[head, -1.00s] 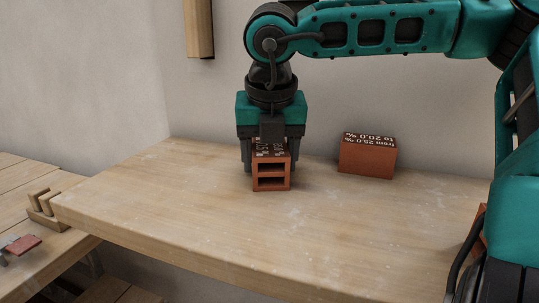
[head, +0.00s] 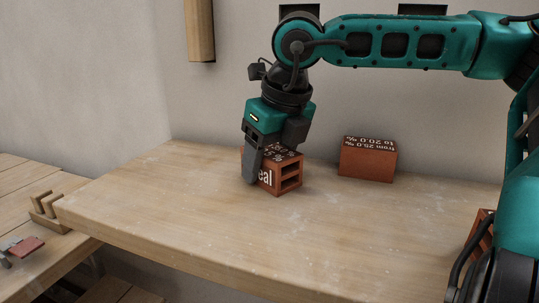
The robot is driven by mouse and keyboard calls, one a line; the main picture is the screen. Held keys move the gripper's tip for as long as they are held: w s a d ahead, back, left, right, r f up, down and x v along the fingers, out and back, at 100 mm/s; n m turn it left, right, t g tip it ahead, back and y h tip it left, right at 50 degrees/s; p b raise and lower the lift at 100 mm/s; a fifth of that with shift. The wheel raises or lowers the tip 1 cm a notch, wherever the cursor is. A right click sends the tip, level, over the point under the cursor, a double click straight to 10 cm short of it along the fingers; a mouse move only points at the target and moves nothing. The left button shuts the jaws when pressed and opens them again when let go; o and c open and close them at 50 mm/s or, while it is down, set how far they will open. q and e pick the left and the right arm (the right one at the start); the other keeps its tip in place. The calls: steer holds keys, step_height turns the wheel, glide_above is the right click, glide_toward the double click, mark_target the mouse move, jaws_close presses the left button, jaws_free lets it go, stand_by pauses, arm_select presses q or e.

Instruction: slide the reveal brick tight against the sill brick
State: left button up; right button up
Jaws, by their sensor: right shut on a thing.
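The reveal brick (head: 290,178) is orange-red, with dark openings in its end, a printed dark top and the letters "eal" on its near side. It sits on the wooden bench, turned at an angle. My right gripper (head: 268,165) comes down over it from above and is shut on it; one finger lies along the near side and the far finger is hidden. Another orange brick (head: 366,164) with percent figures on its top stands apart to the right, near the wall. I cannot read a sill label on any brick. My left gripper is not in view.
The wooden bench (head: 190,215) is bare in front and to the left. Part of another orange brick (head: 474,236) shows at the right edge, mostly hidden by my arm. A lower table at left holds a wooden slotted block (head: 44,212) and a tool with a red part (head: 27,246).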

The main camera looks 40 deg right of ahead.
mark_target(300, 167)
steer(key=n+y+p, duration=0.1)
steer(key=n, duration=0.2)
steer(key=n+p, duration=0.1)
steer(key=n, duration=0.1)
steer(key=shift+a+n+y, duration=0.15)
steer(key=shift+n+y, duration=0.25)
steer(key=shift+s, duration=0.1)
stand_by(0.3)
steer(key=shift+s+d, duration=0.3)
steer(key=shift+s, duration=0.25)
steer(key=shift+s+d, duration=0.3)
steer(key=shift+s, duration=0.25)
steer(key=shift+s+d+b, duration=0.3)
steer(key=shift+s+b, duration=0.2)
steer(key=shift+b, duration=0.15)
steer(key=shift+s+d+b, duration=0.25)
steer(key=shift+s+b, duration=0.25)
steer(key=shift+b, duration=0.1)
steer(key=shift+s, duration=0.4)
steer(key=shift+a+b, duration=0.15)
steer(key=shift+b, duration=0.15)
steer(key=o, duration=1.4)
steer(key=shift+f, duration=0.1)
